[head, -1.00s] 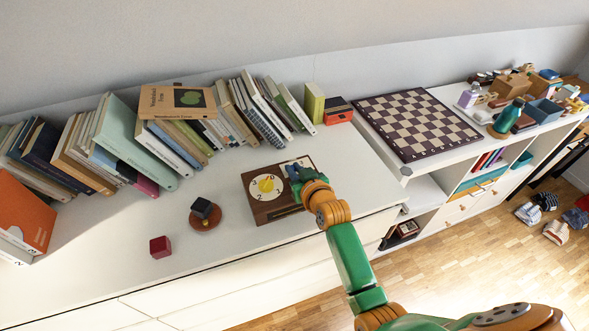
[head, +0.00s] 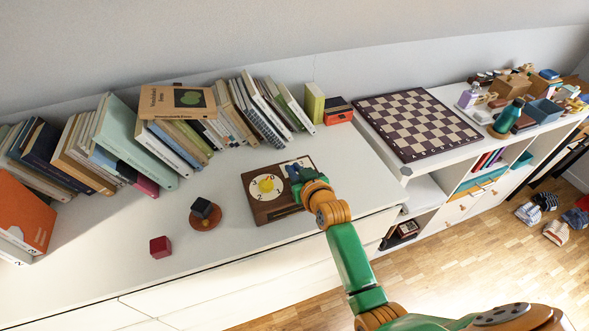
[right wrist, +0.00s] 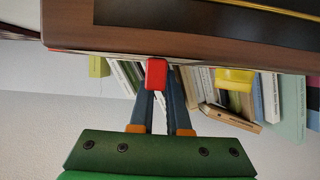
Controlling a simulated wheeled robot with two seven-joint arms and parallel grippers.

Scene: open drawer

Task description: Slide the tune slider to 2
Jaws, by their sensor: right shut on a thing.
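The wooden tune box (head: 283,211) lies on the white cabinet top. It has a white dial (head: 252,187) with numbers and a yellow knob (head: 267,185). My right gripper (head: 300,175) is at the box's right part and covers some of it. In the right wrist view, the box's dark brown side (right wrist: 200,38) fills the top. A red slider knob (right wrist: 157,73) sits at the tips of my blue-grey fingers, which are shut on it. The yellow knob also shows there (right wrist: 235,78), right of the fingers. The slider's scale cannot be read. My left gripper is not in view.
A round wooden coaster (head: 206,222) with a dark cube (head: 202,207) and a dark red cube (head: 160,246) stand left of the box. Books (head: 135,140) line the wall behind. A chessboard (head: 418,122) lies at the right. The cabinet top in front is clear.

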